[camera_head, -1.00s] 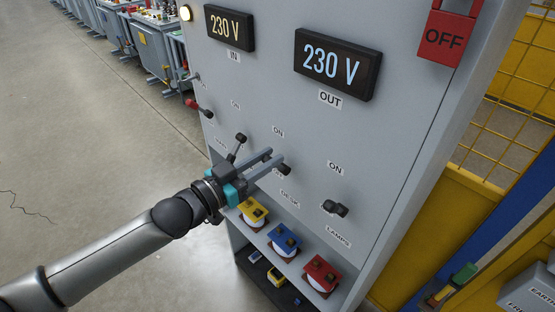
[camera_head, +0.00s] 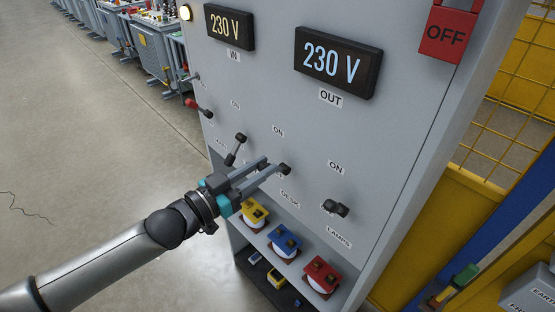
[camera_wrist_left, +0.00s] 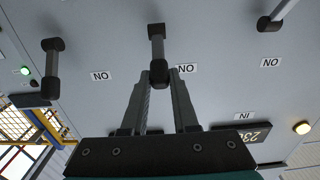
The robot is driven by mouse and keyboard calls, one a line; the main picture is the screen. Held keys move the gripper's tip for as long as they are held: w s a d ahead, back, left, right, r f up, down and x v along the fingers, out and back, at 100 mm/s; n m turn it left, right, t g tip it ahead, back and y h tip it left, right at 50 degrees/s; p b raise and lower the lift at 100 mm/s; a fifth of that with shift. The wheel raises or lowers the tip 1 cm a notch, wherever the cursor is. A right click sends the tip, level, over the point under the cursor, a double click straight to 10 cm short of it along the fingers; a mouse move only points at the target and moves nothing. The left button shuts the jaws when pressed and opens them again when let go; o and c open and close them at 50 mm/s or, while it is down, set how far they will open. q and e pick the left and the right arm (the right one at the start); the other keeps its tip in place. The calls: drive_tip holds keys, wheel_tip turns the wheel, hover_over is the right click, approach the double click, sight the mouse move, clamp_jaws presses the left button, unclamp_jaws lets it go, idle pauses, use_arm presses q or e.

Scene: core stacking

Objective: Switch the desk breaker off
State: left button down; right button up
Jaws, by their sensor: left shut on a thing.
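The desk breaker lever (camera_head: 286,169) is a dark knobbed handle on the grey panel, between an ON label (camera_head: 278,131) and the DESK label (camera_head: 289,199). My left gripper (camera_head: 275,166) reaches it from the left. In the left wrist view, upside down, the lever (camera_wrist_left: 157,50) stands out between my left fingertips (camera_wrist_left: 160,76), which are shut on its knob end. The lever's base is partly hidden by the fingers in the head view. My right gripper is not in view.
The lamps lever (camera_head: 336,208) is to the right, and another lever (camera_head: 237,145) is to the left, close to my fingers. Yellow, blue and red spools (camera_head: 320,274) stand on a shelf below. The OUT display (camera_head: 338,64) reads 230 V.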

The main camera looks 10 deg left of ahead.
use_arm(q)
drive_tip(key=shift+s+a+f+b, duration=0.15)
drive_tip(key=shift+s+f+b, duration=0.1)
drive_tip(key=shift+f, duration=0.4)
drive_tip(key=shift+s+a+f+b, duration=0.15)
drive_tip(key=shift+f+b, duration=0.1)
drive_tip(key=shift+f, duration=0.35)
drive_tip(key=shift+s+a+f+b, duration=0.1)
drive_tip(key=shift+s+f+b, duration=0.1)
drive_tip(key=shift+f+b, duration=0.75)
drive_tip(key=shift+f, duration=0.2)
wheel_tip(320, 180, down, 2)
drive_tip(key=shift+w+f+b, duration=0.1)
drive_tip(key=shift+f+b, duration=0.05)
drive_tip(key=shift+b, duration=0.55)
